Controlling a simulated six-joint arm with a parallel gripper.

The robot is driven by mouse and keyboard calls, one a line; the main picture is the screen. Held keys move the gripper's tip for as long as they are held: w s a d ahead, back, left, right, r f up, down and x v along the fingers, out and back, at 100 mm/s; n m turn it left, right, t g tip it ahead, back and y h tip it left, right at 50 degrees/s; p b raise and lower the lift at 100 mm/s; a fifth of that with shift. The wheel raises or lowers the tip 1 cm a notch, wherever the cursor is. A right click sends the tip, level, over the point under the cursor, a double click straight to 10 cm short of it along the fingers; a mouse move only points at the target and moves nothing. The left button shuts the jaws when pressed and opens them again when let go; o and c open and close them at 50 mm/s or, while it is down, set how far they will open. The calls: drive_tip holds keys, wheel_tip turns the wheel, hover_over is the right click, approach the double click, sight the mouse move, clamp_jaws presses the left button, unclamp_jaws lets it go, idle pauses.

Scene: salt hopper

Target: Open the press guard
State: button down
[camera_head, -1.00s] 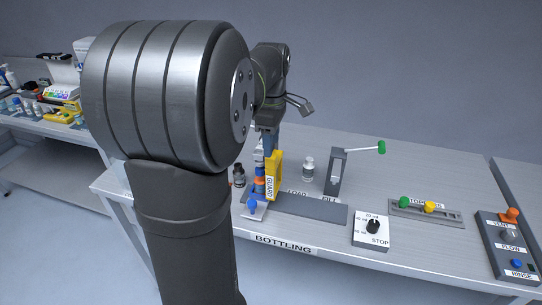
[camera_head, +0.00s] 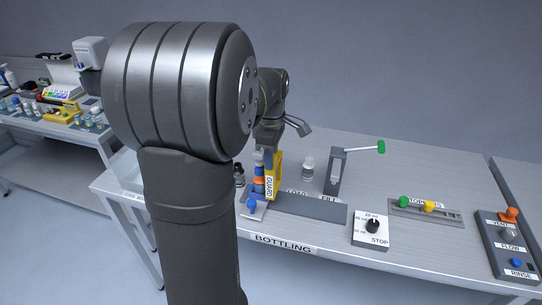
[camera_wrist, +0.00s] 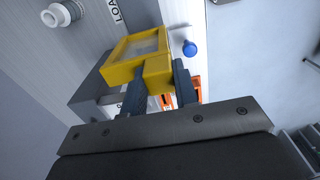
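The press guard (camera_head: 270,187) is a yellow upright piece labelled GUARD, standing at the left part of the bottling bench. In the wrist view it is a yellow frame (camera_wrist: 122,73) with a pale see-through window and a yellow block at its near corner. My gripper (camera_wrist: 160,73) has one dark finger on each side of that block. Both fingers look to be against it, with no clear gap.
A blue knob (camera_head: 252,203) and orange parts (camera_head: 259,184) are just left of the guard. A small bottle (camera_head: 308,169) and a lever with a green knob (camera_head: 381,147) stand to its right. A STOP dial (camera_head: 372,227) is at the front edge.

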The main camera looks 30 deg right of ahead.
drive_tip(key=w+d, duration=0.6)
idle(0.3)
drive_tip(key=c, duration=1.1)
unclamp_jaws()
drive_tip(key=shift+r, duration=0.1)
wheel_tip(320, 180, up, 17)
drive_tip(key=shift+r, duration=0.15)
wheel_tip(320, 180, down, 18)
drive_tip(key=shift+r, duration=0.2)
